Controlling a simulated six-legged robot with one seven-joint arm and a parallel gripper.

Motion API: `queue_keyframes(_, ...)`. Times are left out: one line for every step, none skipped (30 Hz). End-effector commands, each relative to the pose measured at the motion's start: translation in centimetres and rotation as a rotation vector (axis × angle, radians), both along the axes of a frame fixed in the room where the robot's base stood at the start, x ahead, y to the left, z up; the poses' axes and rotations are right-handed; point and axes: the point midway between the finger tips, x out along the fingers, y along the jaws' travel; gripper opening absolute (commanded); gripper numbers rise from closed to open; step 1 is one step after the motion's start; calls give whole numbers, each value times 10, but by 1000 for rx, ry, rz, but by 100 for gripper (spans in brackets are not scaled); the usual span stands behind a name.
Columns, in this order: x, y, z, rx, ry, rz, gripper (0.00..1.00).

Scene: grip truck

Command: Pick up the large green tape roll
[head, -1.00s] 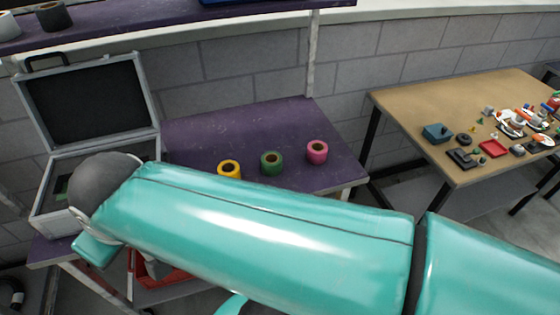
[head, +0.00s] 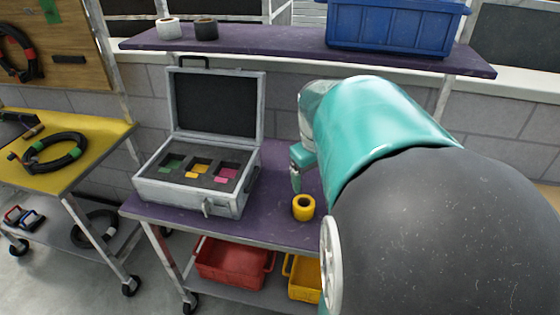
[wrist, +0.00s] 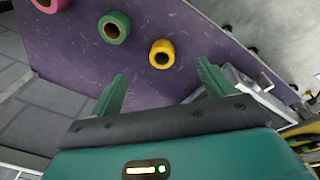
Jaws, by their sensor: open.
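The green tape roll (wrist: 114,28) stands on the purple tabletop (wrist: 75,60), upper left of my gripper in the wrist view. It sits between the pink roll (wrist: 48,4) and the yellow roll (wrist: 161,54). My gripper (wrist: 160,84) is open and empty, its two green fingers spread, apart from all the rolls. In the head view my gripper (head: 296,181) shows near the yellow roll (head: 303,207). The green and pink rolls do not show there; my arm blocks part of the table.
An open grey case (head: 190,199) with coloured slots stands left of the rolls. A shelf (head: 275,41) above holds a blue crate (head: 395,28) and two rolls. Red (head: 233,263) and yellow (head: 302,278) bins sit below. A yellow table (head: 60,172) is at left.

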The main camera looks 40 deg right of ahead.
Motion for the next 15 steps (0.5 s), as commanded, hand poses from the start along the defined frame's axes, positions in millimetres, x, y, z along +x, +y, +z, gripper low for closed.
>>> queue_keyframes(-3, -24, -8, 21, 23, -18, 81)
queue_keyframes(-5, -35, -13, 33, 33, -22, 81)
queue_keyframes(-8, -50, -18, 47, 45, -29, 81)
queue_keyframes(-11, -61, -22, 58, 52, -31, 81)
queue_keyframes(-14, -70, -25, 68, 59, -34, 81)
queue_keyframes(-17, -82, -30, 81, 66, -38, 81)
queue_keyframes(-20, -89, -33, 91, 70, -41, 81)
queue_keyframes(-23, -96, -35, 98, 73, -42, 81)
queue_keyframes(-25, -102, -38, 107, 75, -43, 81)
queue_keyframes(-27, -106, -40, 111, 77, -44, 81)
queue_keyframes(-28, -109, -42, 115, 78, -44, 81)
queue_keyframes(-29, -112, -44, 119, 79, -45, 81)
queue_keyframes(-30, -114, -46, 121, 80, -45, 81)
queue_keyframes(-31, -115, -48, 123, 81, -46, 81)
queue_keyframes(-31, -115, -53, 125, 81, -45, 81)
